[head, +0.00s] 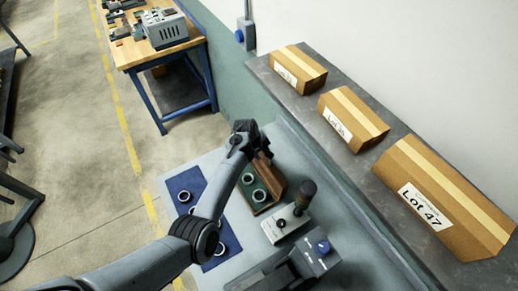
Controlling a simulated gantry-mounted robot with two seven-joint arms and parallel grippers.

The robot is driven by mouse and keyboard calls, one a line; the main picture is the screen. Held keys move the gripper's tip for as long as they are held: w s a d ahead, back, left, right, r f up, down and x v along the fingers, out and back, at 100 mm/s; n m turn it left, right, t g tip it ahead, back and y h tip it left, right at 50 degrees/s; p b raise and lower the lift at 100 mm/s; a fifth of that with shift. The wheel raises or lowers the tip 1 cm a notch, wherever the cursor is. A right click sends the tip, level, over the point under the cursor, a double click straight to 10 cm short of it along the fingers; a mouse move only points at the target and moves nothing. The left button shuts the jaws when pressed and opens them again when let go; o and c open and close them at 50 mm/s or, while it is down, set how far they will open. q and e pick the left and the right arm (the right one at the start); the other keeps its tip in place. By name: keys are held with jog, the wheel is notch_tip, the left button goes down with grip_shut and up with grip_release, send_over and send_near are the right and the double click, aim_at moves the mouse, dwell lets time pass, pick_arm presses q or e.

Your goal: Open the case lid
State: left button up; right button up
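A wooden case (258,207) with a green lining stands on the grey bench, and two metal rings show inside it. Its brown lid (272,174) stands raised along the case's right side, so the inside is exposed. My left gripper (263,150) is at the far upper end of the lid, very close to it or touching it. Its fingers are small and dark, and I cannot tell whether they are open or shut. My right gripper is not in view.
A blue mat (186,182) with several rings lies left of the case, partly behind my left arm. Cardboard boxes (352,118) line the right-hand shelf.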

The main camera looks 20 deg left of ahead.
pick_arm(q)
jog(key=v, duration=1)
jog(key=shift+r+b, duration=0.3)
jog(key=shift+b, duration=0.05)
